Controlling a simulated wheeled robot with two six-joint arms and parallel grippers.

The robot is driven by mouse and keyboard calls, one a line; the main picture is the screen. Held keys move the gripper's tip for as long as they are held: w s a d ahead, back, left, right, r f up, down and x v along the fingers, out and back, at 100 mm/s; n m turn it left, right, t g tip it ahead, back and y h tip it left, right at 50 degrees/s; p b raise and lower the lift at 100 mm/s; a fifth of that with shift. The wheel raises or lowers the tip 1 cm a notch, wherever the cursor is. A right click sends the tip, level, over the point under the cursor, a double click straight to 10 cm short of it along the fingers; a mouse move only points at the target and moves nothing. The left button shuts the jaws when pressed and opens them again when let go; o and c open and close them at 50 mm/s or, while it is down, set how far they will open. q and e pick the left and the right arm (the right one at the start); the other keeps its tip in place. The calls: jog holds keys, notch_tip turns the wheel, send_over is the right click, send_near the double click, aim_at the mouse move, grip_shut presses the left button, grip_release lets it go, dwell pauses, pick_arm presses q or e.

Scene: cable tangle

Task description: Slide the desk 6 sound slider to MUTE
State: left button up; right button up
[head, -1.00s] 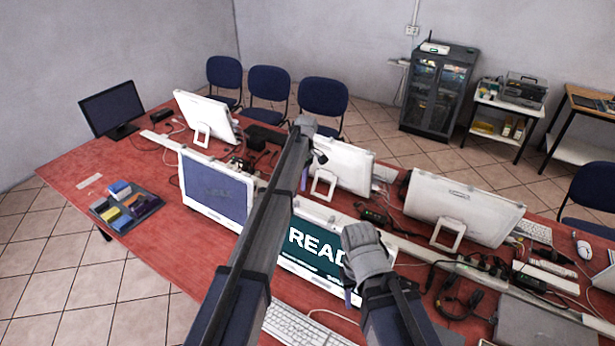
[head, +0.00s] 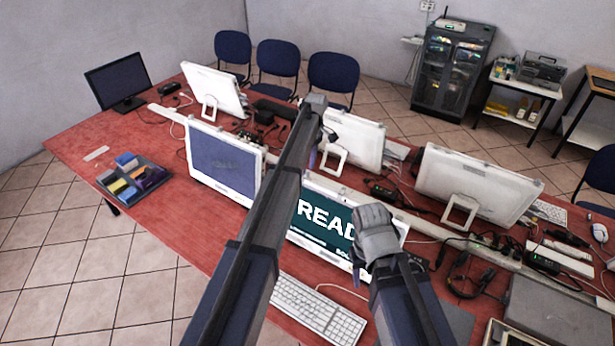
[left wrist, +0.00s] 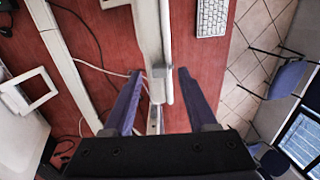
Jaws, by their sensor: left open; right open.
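A white-framed monitor with a green screen (head: 322,240) reading "READ…" stands at the middle of the red table. Small text at its lower edge looks like "SOU…", next to a thin white bar. My arms cover parts of this screen. I cannot make out a slider knob, a MUTE mark or a desk number. My left gripper (left wrist: 158,75) is open, its two blue fingers apart above a white monitor's top edge (left wrist: 165,50), with nothing held. In the head view its arm crosses the green screen's left side. My right gripper (head: 368,262) is in front of the screen's right side, its fingers mostly hidden.
A white keyboard (head: 318,308) lies in front of the green screen. Another monitor (head: 222,165) stands to its left, and white monitors (head: 478,185) stand behind and right. A tray of coloured blocks (head: 135,180) sits at the left, with bare tabletop nearby.

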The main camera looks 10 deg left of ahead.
pick_arm(q)
jog(key=shift+b+x, duration=0.5)
jog(key=shift+x, duration=0.5)
jog(key=shift+r, duration=0.1)
jog(key=shift+c, duration=0.4)
grip_shut()
